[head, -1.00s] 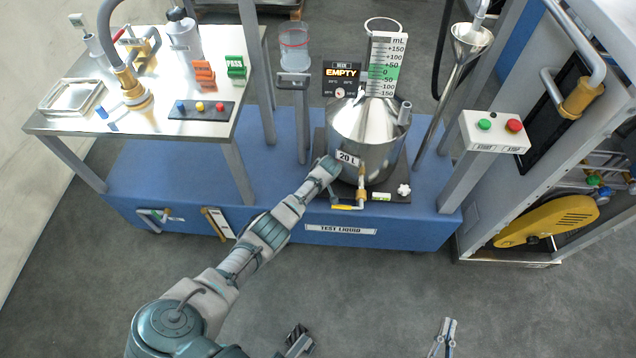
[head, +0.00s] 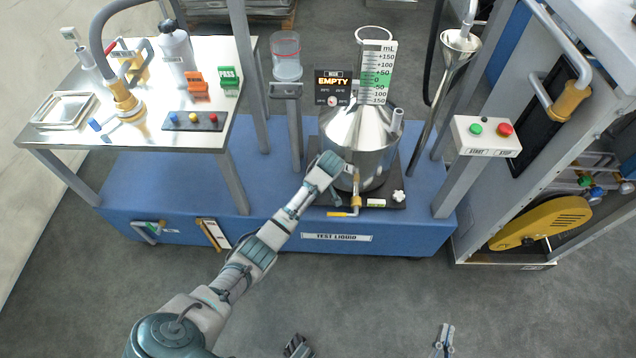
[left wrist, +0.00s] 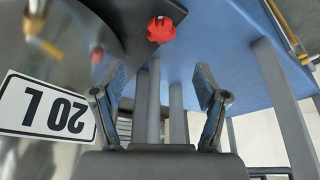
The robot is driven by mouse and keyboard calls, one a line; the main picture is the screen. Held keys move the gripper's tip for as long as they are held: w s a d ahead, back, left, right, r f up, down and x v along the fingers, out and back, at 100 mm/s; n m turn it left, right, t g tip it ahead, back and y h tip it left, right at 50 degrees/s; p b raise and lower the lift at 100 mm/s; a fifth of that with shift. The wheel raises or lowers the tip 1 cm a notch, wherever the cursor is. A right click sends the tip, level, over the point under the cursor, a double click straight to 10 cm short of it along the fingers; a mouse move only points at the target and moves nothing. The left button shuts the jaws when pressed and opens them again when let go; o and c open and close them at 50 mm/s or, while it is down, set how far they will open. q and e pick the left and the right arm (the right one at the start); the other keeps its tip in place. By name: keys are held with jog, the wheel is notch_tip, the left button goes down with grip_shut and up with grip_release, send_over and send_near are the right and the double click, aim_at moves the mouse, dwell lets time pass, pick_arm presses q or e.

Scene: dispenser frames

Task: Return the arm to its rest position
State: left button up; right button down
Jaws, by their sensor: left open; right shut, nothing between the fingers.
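My left arm (head: 262,250) reaches from the lower left to the front of the steel 20 L vessel (head: 370,138). My right gripper (head: 445,338) is at the bottom edge of the head view, shut and empty, over the grey floor.
The blue base (head: 180,185) carries the vessel, its brass tap (head: 355,200) and posts. A steel table (head: 140,150) with bottle and buttons stands left. A START/STOP box (head: 487,135) and yellow guard (head: 540,222) are right. The front floor is open.

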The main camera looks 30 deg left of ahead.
pick_arm(q)
jog(key=shift+d+r, duration=0.1)
jog(key=shift+r, duration=0.2)
